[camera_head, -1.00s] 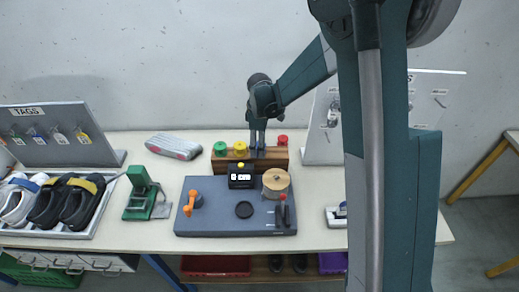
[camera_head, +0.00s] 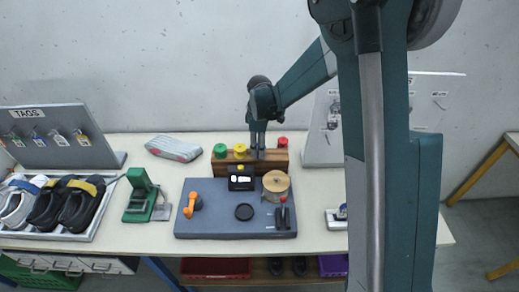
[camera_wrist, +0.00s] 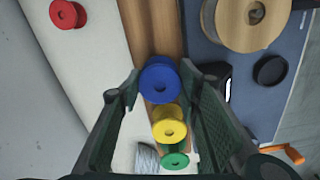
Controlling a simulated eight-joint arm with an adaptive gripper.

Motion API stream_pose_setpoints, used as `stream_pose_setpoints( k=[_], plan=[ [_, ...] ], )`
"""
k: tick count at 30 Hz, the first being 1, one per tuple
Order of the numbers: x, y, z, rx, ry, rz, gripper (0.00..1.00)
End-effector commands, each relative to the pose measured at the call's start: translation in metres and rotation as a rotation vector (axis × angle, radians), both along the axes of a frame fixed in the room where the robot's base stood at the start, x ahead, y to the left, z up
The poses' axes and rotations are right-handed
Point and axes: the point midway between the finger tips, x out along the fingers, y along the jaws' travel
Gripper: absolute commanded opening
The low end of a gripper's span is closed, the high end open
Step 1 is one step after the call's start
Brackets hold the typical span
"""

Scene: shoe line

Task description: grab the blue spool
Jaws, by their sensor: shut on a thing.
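The blue spool (camera_wrist: 160,80) stands on the wooden rack (camera_wrist: 150,35), between the two fingertips of my gripper (camera_wrist: 159,82) in the wrist view. The fingers are shut on it from both sides. In the head view my gripper (camera_head: 257,150) points down at the wooden rack (camera_head: 272,160), and its fingers hide the blue spool there. The yellow spool (camera_wrist: 168,124) sits right beside the blue one in the row, with the green spool (camera_wrist: 174,160) beyond it.
A red spool (camera_wrist: 66,13) lies off the rack on the table. A grey-blue mat (camera_head: 220,222) holds a wooden reel (camera_head: 276,183), a black box (camera_head: 241,184) and an orange-handled tool (camera_head: 191,204). A shoe tray (camera_head: 85,232) and green press (camera_head: 140,196) stand left.

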Motion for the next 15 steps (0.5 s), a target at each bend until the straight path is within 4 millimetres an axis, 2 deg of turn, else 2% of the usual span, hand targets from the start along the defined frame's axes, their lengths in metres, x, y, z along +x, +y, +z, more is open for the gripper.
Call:
stream_pose_setpoints(
  k=[8,15],
  plan=[
    [0.0,0.0,0.016,0.0,0.0,0.0,0.22],
    [0.0,0.0,0.046,0.0,0.0,0.0,0.22]
  ],
)
